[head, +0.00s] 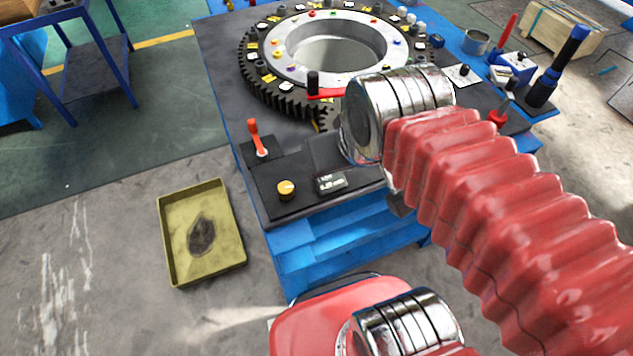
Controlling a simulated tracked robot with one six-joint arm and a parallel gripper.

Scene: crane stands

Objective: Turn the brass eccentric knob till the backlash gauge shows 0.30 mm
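The brass knob (286,189) sits on the dark panel at the near left corner of the blue stand. A small gauge with a pale display (331,183) is just right of the knob; its digits are too small to read. My arm, with red bellows and metal rings, reaches in from the right and covers part of the bench right of the gauge. My gripper cannot be made out in this view. No part of it shows at the knob.
An orange-red lever (254,137) stands behind the knob. A black-handled red crank (313,84) is beside the large toothed ring (335,45). Tools and a metal cup (476,42) are at the right. An olive tray (202,262) lies on the floor at left.

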